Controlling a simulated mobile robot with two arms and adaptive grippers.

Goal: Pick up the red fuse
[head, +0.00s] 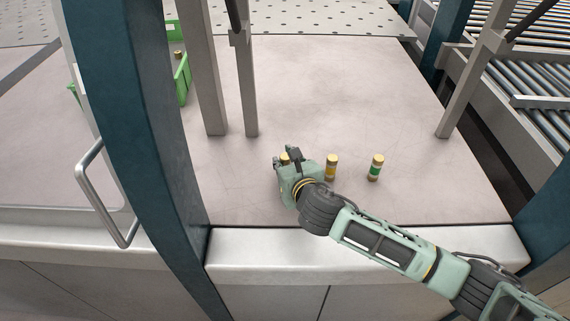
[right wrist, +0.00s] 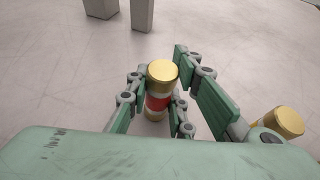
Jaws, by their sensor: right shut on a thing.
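The red fuse (right wrist: 158,102) is a small upright cylinder with gold caps and a red band. In the right wrist view it stands between the fingers of my right gripper (right wrist: 160,100), which is shut on it. Its base appears to be at the table surface; I cannot tell whether it is lifted. In the head view, only the gold top of the red fuse (head: 284,157) shows beside my right gripper (head: 287,160). The left gripper is not in view.
A yellow-banded fuse (head: 331,168) stands close to the right of my gripper, and a green-banded fuse (head: 376,168) stands further right. Grey posts (head: 247,85) rise behind. A green bin (head: 183,80) is at the back left. The table (head: 350,85) is clear behind the fuses.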

